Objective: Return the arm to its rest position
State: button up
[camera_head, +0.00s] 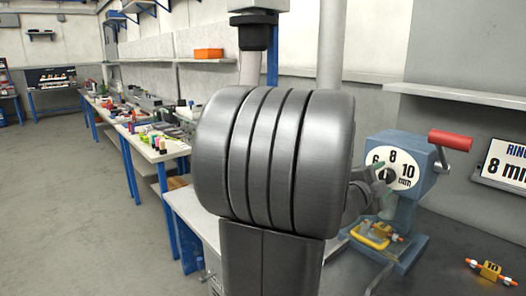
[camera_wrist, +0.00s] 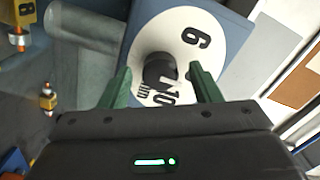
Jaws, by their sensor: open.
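My arm's large grey ridged link fills the middle of the head view and hides much of the bench behind it. My gripper (camera_wrist: 162,82) is open, with its two green fingers spread on either side of the black knob (camera_wrist: 160,72) of a white dial (camera_wrist: 205,60) marked 6, 8 and 10 mm. I cannot tell whether the fingers touch the knob. In the head view the dial (camera_head: 378,160) is on the face of a blue machine (camera_head: 420,160) with a red handle (camera_head: 450,140), and my gripper's tip is right in front of it, partly hidden by my arm.
A yellow block marked 10 (camera_head: 491,270) with orange ends lies on the dark bench at right. A yellow part (camera_head: 372,236) sits at the machine's base. A sign reading 8 mm (camera_head: 506,162) stands at far right. Open floor (camera_head: 90,220) lies left.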

jog(key=shift+w+d, duration=0.35)
jog(key=shift+d, duration=0.1)
